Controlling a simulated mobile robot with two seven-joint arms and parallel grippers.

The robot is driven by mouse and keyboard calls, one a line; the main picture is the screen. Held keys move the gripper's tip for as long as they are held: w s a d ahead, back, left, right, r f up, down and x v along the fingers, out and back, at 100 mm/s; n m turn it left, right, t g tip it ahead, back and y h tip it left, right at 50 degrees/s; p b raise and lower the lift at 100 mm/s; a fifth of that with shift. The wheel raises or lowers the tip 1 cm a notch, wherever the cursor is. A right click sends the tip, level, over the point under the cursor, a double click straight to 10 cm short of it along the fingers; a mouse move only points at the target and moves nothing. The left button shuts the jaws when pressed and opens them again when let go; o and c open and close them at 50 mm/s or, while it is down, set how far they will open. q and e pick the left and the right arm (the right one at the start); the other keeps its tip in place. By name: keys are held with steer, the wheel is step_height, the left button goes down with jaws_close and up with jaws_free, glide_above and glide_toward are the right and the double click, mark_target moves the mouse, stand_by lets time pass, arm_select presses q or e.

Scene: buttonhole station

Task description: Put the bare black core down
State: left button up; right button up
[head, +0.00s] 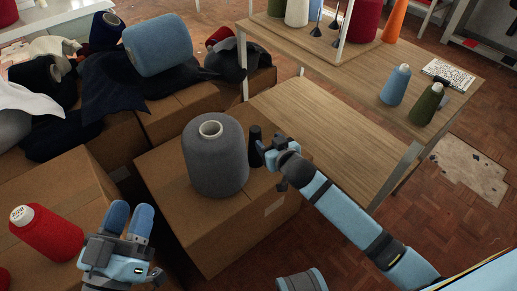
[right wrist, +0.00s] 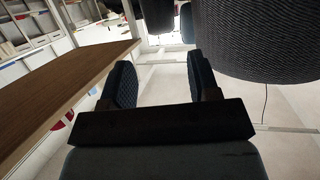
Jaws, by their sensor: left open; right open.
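The bare black core (head: 255,146) stands upright on a cardboard box, just right of a large grey yarn cone (head: 216,160). My right gripper (head: 267,152) is open close beside the core's right side; whether a finger touches it I cannot tell. In the right wrist view the two dark fingers (right wrist: 160,82) are apart with nothing between them. A dark shape beyond them at the top is cut off, and I cannot tell if it is the core. The grey cone (right wrist: 265,40) fills the upper right there. My left gripper (head: 131,218) is open and empty at the lower left.
The cardboard box (head: 222,238) has bare room in front of the grey cone. A red cone (head: 45,232) lies left of my left gripper. A wooden table (head: 440,75) with several cones and a lower shelf (head: 320,120) stands right. Dark cloths and a blue cone (head: 157,45) lie behind.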

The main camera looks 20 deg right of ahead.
mark_target(258, 133)
steer(key=b+x, duration=0.1)
steer(key=x, duration=0.3)
steer(key=shift+w+f, duration=0.15)
steer(key=shift+w, duration=0.05)
steer(key=b+x, duration=0.2)
steer(key=x, duration=0.2)
steer(key=shift+a+b, duration=0.1)
steer(key=shift+b, duration=0.2)
steer(key=shift+w+f, duration=0.15)
steer(key=shift+w, duration=0.4)
steer(key=c, duration=1)
arm_select(q)
step_height(258, 133, down, 6)
steer(key=g, duration=0.2)
steer(key=shift+w+d+f+m+g, duration=0.15)
steer(key=shift+d+m+g, duration=0.1)
steer(key=shift+m+g, duration=0.05)
